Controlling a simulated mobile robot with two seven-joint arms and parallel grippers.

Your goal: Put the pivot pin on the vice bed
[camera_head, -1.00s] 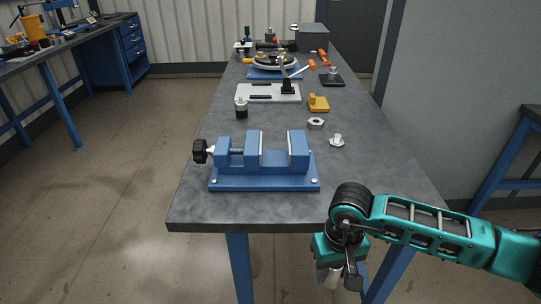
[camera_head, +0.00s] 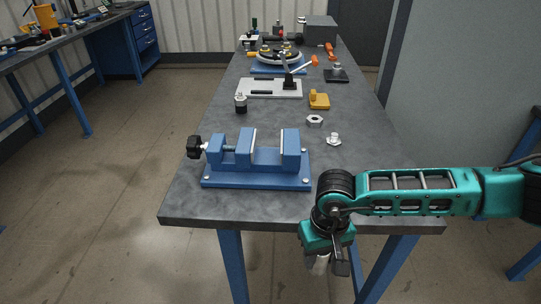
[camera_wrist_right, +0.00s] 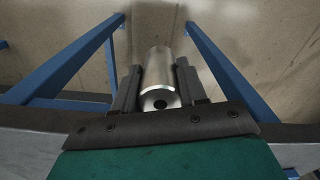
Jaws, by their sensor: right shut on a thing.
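The blue vice (camera_head: 258,160) stands near the front edge of the grey table, its black knob (camera_head: 194,147) at the left. The vice bed (camera_head: 268,158) shows between two blue jaws and is empty. My right gripper (camera_head: 329,266) is in front of the table's front edge, below the tabletop, pointing down. It is shut on a silver cylinder, the pivot pin (camera_head: 319,263). In the right wrist view the pin (camera_wrist_right: 160,78) sits between both fingers (camera_wrist_right: 160,88), its near end with a dark hole. My left gripper is not in view.
A hex nut (camera_head: 314,120), a small silver fitting (camera_head: 333,139) and a yellow block (camera_head: 319,100) lie behind the vice at the right. A black-and-silver cylinder (camera_head: 240,104) stands at the left. A white plate (camera_head: 269,88) lies further back. The tabletop right of the vice is clear.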

